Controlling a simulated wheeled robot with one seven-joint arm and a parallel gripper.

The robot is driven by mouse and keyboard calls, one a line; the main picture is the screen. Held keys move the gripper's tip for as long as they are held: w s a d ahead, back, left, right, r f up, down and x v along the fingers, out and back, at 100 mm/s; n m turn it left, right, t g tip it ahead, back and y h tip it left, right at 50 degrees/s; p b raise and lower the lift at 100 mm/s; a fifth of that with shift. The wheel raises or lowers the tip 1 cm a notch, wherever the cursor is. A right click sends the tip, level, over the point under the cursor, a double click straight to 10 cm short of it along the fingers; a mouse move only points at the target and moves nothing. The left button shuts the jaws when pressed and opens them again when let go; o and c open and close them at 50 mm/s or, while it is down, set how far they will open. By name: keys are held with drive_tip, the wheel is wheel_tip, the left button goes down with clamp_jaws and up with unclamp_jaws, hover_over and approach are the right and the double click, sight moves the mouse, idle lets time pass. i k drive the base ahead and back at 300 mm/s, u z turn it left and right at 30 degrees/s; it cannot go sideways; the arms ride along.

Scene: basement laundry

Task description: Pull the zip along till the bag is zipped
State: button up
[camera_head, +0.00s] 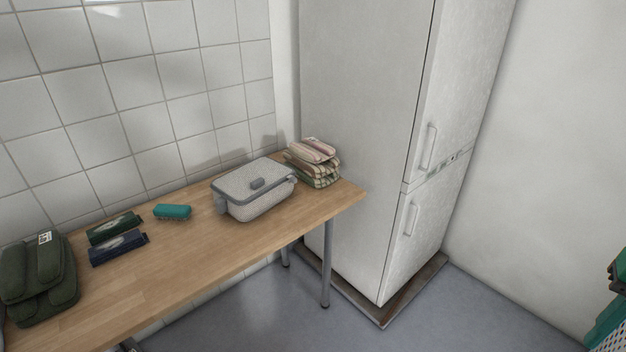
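A dark green bag (40,280) stands at the left end of the wooden table, cut off slightly by the left picture edge. It has rounded front pockets and a small pale label (45,239) near its top. Its zip and slider are too small and dark to make out, so I cannot tell how far it is closed. My gripper is not in view, and nothing is seen touching the bag.
The wooden table (215,250) stands against a tiled wall. Right of the bag are two dark packets (117,248), a teal brush-like item (173,211), a grey lidded box (256,190) and folded cloths (313,163). A fridge (375,130) stands beyond. The table's front strip is clear.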

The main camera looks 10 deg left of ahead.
sight(291, 178)
drive_tip(key=i, duration=1)
